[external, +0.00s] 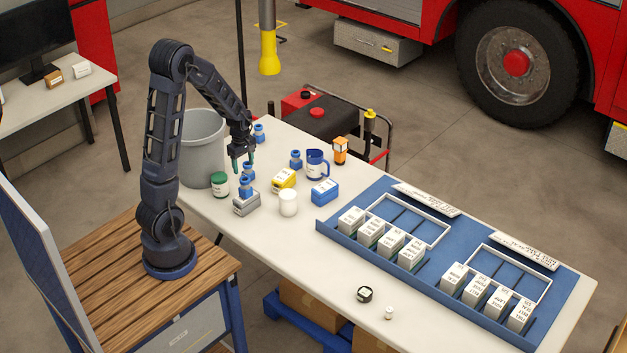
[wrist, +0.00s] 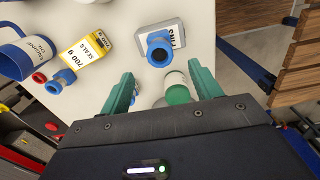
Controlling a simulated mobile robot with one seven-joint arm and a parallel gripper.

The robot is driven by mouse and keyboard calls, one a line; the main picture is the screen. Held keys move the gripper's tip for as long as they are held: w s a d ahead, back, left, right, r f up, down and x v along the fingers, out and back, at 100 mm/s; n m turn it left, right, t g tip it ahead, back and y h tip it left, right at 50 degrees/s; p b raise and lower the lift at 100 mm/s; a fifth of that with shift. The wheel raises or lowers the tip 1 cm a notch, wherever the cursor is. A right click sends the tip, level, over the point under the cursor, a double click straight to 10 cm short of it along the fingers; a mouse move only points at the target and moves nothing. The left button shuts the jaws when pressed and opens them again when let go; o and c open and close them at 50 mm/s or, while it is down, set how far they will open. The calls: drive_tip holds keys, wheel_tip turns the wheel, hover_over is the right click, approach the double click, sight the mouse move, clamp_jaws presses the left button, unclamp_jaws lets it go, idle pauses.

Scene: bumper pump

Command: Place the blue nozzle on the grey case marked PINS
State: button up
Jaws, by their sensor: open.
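A blue nozzle (external: 246,184) stands upright on the grey case (external: 246,206). In the wrist view the same nozzle (wrist: 158,49) sits on the grey case marked PINS (wrist: 176,36), with part of the lettering showing beside it. My gripper (external: 244,168) is open just above the nozzle. In the wrist view the two green fingers of my gripper (wrist: 162,84) are apart, and the nozzle shows beyond their tips, not held. Other blue nozzles stand on the table, one at the back edge (external: 259,132) and one near the mug (external: 295,159).
A green-lidded jar (external: 219,184) stands left of the grey case. A yellow SEALS case (external: 284,180), white jar (external: 288,203), blue case (external: 324,192) and blue mug (external: 317,165) stand to the right. A blue tray (external: 375,244) holds several white boxes. The front middle table is mostly clear.

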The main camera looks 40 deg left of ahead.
drive_tip(key=s+d+r+m+t, duration=0.2)
drive_tip(key=s+d+r+m, duration=0.2)
drive_tip(key=s+r+m, duration=0.4)
drive_tip(key=s+d+r+m+t, duration=0.2)
drive_tip(key=s+d+r+m, duration=0.2)
drive_tip(key=s+r+m, duration=0.5)
drive_tip(key=s+r, duration=0.5)
drive_tip(key=r, duration=0.2)
drive_tip(key=shift+r+m+t, duration=0.25)
drive_tip(key=shift+m+t, duration=0.05)
